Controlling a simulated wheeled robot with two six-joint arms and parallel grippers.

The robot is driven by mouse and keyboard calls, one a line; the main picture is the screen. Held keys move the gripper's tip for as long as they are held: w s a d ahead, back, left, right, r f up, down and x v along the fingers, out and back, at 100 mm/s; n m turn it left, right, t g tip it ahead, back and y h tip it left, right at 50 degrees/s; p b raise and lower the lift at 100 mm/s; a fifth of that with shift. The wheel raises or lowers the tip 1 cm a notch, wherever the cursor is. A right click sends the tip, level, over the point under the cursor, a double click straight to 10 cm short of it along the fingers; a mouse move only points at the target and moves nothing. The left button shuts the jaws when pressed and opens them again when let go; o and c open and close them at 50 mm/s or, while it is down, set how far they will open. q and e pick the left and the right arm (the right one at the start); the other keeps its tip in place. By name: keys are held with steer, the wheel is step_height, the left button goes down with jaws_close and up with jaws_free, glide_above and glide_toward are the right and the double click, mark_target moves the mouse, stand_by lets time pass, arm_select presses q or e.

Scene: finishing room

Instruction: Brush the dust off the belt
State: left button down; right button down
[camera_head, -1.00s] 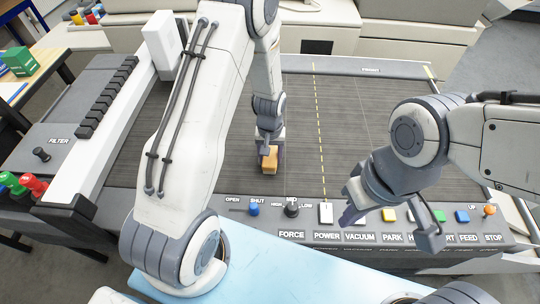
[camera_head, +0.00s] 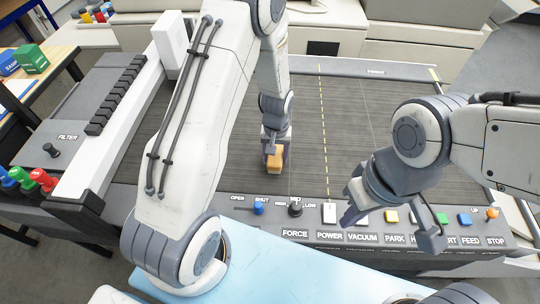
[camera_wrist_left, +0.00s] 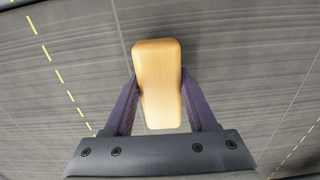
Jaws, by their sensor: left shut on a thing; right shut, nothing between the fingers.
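The belt (camera_head: 222,150) is a wide dark grey surface with faint lighter streaks and a dashed yellow line. It also fills the background of the left wrist view (camera_wrist_left: 240,60). My left gripper (camera_head: 273,150) is shut on a brush (camera_head: 274,160), of which a tan wooden block shows; it also fills the middle of the left wrist view (camera_wrist_left: 158,85). Bristles are hidden, and I cannot tell whether the brush touches the belt. My right gripper (camera_head: 388,222) is shut and empty above the control panel at the belt's front edge.
The front panel has a white power switch (camera_head: 329,212), a blue slider knob (camera_head: 258,208), a black knob (camera_head: 295,208), several coloured buttons and an orange stop button (camera_head: 492,213). A white rail (camera_head: 105,150) borders the belt's left. A green box (camera_head: 31,58) sits on the far-left table.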

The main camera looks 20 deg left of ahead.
arm_select(q)
steer(key=shift+a+r+p, duration=0.2)
steer(key=shift+r+p, duration=0.1)
steer(key=shift+r, duration=0.3)
steer(key=shift+s+a+r+p, duration=0.2)
steer(key=shift+a+r+p, duration=0.4)
steer(key=shift+r, duration=0.2)
steer(key=shift+d+r+p, duration=0.15)
steer(key=shift+r+p, duration=0.15)
steer(key=shift+r, duration=0.05)
steer(key=shift+r+p, duration=1.05)
steer(key=shift+r, duration=0.3)
steer(key=shift+f, duration=0.1)
